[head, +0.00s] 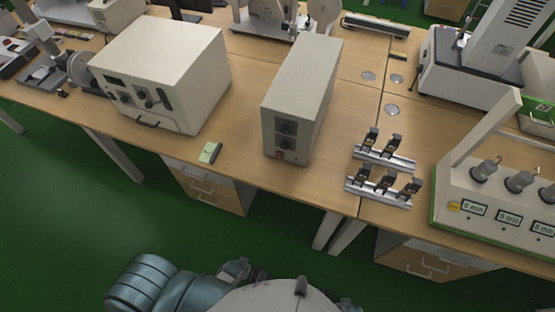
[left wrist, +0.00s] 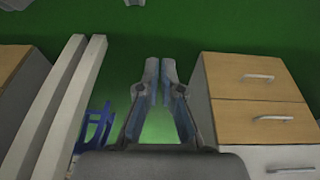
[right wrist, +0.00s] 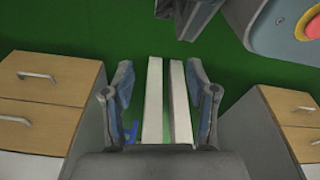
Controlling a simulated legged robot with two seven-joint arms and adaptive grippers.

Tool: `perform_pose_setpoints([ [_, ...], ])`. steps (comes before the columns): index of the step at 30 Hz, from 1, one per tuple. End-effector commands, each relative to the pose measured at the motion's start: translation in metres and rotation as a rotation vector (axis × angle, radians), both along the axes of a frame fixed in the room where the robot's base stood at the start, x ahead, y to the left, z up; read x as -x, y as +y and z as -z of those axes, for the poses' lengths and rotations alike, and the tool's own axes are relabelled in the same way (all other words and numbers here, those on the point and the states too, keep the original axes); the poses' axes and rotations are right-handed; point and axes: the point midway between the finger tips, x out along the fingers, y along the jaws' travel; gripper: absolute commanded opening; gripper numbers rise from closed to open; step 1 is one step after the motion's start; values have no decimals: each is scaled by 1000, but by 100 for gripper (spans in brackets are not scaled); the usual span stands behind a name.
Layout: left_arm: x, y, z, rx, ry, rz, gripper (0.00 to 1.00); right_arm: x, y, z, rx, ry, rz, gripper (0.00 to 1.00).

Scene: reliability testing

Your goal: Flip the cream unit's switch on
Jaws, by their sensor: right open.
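A narrow upright cream unit (head: 302,95) stands on the wooden bench in the middle of the head view. Its front has two dark knobs and a small red switch (head: 279,156) low at the left corner; the switch's position is too small to tell. My left gripper (left wrist: 159,65) shows in the left wrist view with its fingers together and nothing between them, over the green floor. My right gripper (right wrist: 159,75) is open and empty in the right wrist view, with white table legs behind it. Neither gripper shows in the head view; both are away from the unit.
A wider cream box (head: 165,70) with knobs stands to the left. A small green-labelled item (head: 209,153) lies between them near the bench edge. Clips on rails (head: 385,188) and a timer station (head: 495,205) stand to the right. Drawers (left wrist: 255,95) are beside my left gripper.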

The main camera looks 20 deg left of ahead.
Motion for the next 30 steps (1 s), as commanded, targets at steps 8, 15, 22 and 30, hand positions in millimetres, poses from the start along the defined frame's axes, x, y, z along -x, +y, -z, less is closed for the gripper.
perform_pose_setpoints([
  [8, -132, -22, -131, 401, -484, -610, 0, 13, 0, 13, -2, 10, -3, 58],
  [15, -195, -22, -266, 930, -774, -971, 0, 25, -3, 22, 1, 17, -5, 58],
  [22, -209, -18, -332, 1222, -856, -1075, 0, 30, -4, 26, 3, 20, -6, 58],
  [30, -210, -18, -339, 1260, -861, -1086, 0, 32, -5, 27, 3, 22, -6, 58],
])
